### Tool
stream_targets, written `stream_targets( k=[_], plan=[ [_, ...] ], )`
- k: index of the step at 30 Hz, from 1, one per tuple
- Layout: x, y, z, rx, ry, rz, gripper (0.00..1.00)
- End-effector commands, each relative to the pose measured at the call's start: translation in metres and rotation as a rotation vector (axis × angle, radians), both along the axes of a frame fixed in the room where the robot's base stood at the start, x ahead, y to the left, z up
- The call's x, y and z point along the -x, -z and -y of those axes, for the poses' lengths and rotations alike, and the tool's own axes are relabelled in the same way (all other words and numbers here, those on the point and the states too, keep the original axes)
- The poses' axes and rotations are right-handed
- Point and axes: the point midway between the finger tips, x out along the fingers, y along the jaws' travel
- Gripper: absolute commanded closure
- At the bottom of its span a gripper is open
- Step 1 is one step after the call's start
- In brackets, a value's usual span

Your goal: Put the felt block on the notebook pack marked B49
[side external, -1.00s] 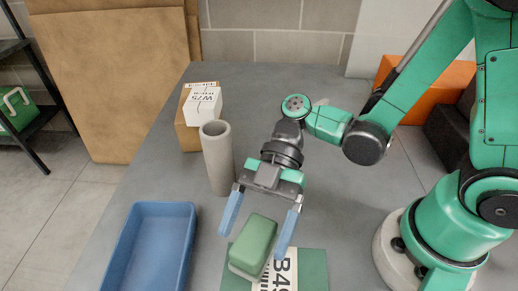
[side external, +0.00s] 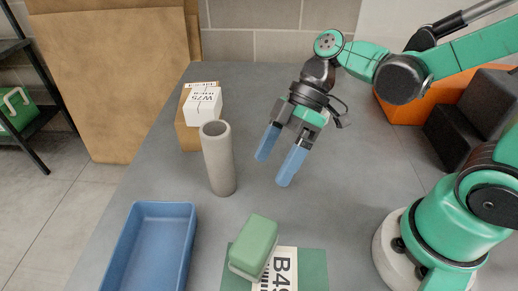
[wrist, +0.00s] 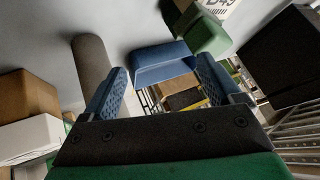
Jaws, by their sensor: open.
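The felt block (side external: 255,242), green with a pale underside, rests on the left part of the green notebook pack (side external: 314,266). The pack's white label reads B49, partly cut by the frame edge and block. The block sits slightly askew on it. In the wrist view the block (wrist: 209,36) shows at the upper right beside the pack's label (wrist: 219,6). My gripper (side external: 273,171) is open and empty, above the table behind the block and well apart from it. Its blue fingers (wrist: 162,82) show nothing held between them in the wrist view.
A blue tray (side external: 190,225) stands left of the pack. A grey upright tube (side external: 218,165) stands left of my gripper. Behind it are a brown box (side external: 187,137) and a white box marked W75 (side external: 204,112). An orange box (side external: 402,110) and dark blocks (side external: 455,138) stand at right.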

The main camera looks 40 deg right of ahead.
Motion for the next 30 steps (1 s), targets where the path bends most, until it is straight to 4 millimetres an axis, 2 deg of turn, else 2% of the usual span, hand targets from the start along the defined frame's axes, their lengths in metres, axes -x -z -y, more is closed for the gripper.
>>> stream_targets(
  k=[3,6,9,12,17,30],
  plan=[
    [-0.01,0.0,0.032,0.206,0.427,-0.015,0.15],
    [-0.018,-0.006,0.061,0.295,0.757,0.033,0.15],
    [-0.024,-0.015,0.083,0.314,0.999,0.101,0.15],
    [-0.027,-0.022,0.097,0.301,1.145,0.16,0.15],
    [-0.029,-0.028,0.104,0.283,1.227,0.195,0.15],
    [-0.029,-0.028,0.104,0.282,1.228,0.194,0.15]
  ],
)
